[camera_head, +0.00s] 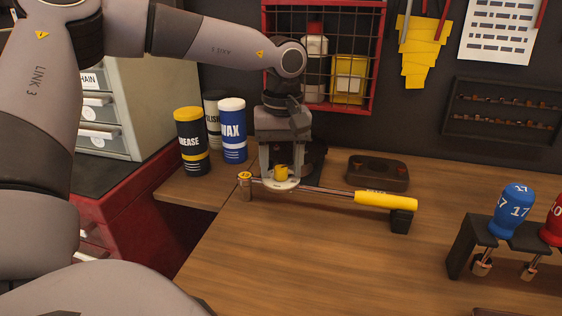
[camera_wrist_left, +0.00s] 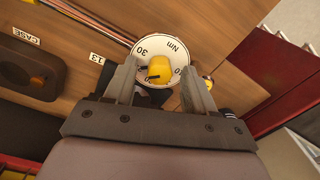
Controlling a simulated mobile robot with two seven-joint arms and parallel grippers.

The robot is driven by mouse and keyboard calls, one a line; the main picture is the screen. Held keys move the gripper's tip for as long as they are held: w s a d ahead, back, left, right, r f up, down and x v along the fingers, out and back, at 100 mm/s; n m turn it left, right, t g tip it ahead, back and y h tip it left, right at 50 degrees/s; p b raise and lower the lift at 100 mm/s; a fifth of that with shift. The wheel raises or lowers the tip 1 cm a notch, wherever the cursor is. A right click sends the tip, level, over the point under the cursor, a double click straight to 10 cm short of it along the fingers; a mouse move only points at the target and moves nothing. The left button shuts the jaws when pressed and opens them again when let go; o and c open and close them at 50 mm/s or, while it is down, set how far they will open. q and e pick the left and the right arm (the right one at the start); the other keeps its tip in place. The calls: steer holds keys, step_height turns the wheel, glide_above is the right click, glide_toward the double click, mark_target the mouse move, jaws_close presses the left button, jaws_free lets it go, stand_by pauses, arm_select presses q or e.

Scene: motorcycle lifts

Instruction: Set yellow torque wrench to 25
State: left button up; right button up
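The torque wrench with the yellow handle (camera_head: 385,201) lies across the workbench, its handle end on a black rest (camera_head: 402,220) and its head at left. Its round white dial (camera_wrist_left: 163,47) shows "Nm" and "30"; other figures are partly covered. A yellow knob (camera_wrist_left: 160,68) sits in the dial's middle and also shows in the head view (camera_head: 282,172). My left gripper (camera_head: 280,175) points down over the dial. In the left wrist view its two fingers (camera_wrist_left: 159,72) stand apart on either side of the knob, with gaps visible. The exact dial setting is unclear. My right gripper is not in view.
A dark brown case (camera_head: 378,173) lies behind the wrench. A black holder with blue (camera_head: 512,210) and red-handled tools stands at right.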

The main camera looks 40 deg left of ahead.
mark_target(281, 168)
arm_select(q)
step_height(281, 168, up, 7)
steer(key=shift+r, duration=0.1)
stand_by(0.3)
stand_by(0.5)
